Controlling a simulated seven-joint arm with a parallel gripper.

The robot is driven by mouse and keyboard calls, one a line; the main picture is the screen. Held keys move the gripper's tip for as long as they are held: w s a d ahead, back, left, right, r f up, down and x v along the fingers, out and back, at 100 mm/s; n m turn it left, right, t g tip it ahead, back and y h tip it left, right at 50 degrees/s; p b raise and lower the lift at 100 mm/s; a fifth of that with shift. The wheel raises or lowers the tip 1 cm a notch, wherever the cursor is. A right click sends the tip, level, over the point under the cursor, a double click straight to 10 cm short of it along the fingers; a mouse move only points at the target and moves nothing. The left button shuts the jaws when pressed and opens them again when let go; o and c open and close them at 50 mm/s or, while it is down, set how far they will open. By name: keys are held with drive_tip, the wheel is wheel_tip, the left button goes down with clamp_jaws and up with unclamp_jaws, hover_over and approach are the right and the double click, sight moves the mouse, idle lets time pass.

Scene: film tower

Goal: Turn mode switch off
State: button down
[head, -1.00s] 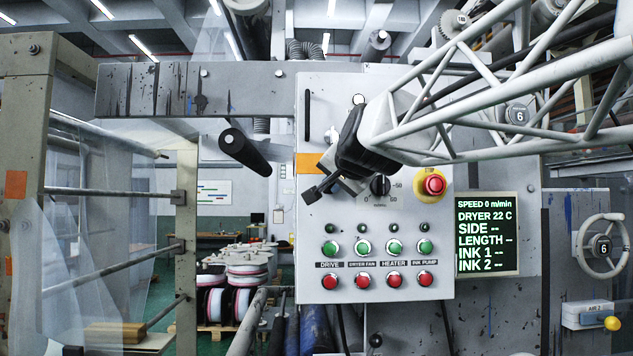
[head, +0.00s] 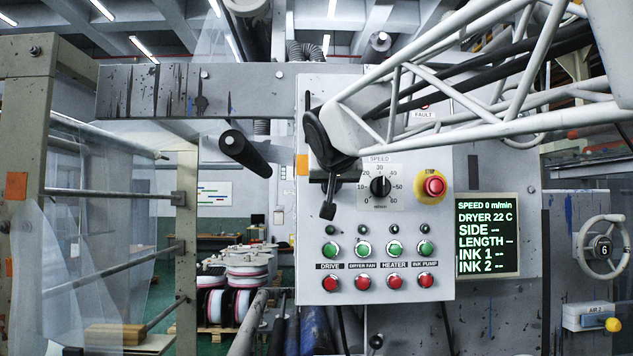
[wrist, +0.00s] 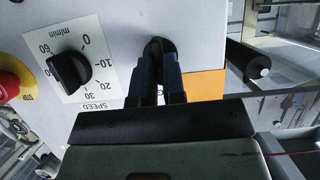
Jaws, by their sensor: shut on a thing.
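The mode switch (wrist: 160,48) is a dark round knob on the grey control panel. It shows in the wrist view between the tips of my two fingers, beside an orange plate. My gripper (wrist: 158,62) is shut on this knob, one finger on each side. In the head view my gripper (head: 328,176) is at the upper left of the panel (head: 435,290) and hides the knob. The knob's pointer and marks cannot be read.
The speed dial (head: 380,187) and red emergency button (head: 434,186) sit to the right. Green buttons (head: 395,248) and red buttons (head: 394,281) lie below. A display (head: 487,235) stands right of the panel.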

drive_tip(key=n+h, duration=0.1)
drive_tip(key=n, duration=0.1)
drive_tip(key=n+h, duration=0.1)
drive_tip(key=n, duration=0.1)
drive_tip(key=n+h, duration=0.2)
drive_tip(key=shift+a+f+t, duration=0.15)
drive_tip(key=shift+a+t, duration=0.15)
drive_tip(key=shift+a, duration=0.1)
idle(0.4)
drive_tip(key=c, duration=1.2)
unclamp_jaws()
drive_tip(key=v, duration=0.7)
drive_tip(key=shift+s+a, duration=0.2)
drive_tip(key=shift+s, duration=0.15)
drive_tip(key=shift+d+f, duration=0.1)
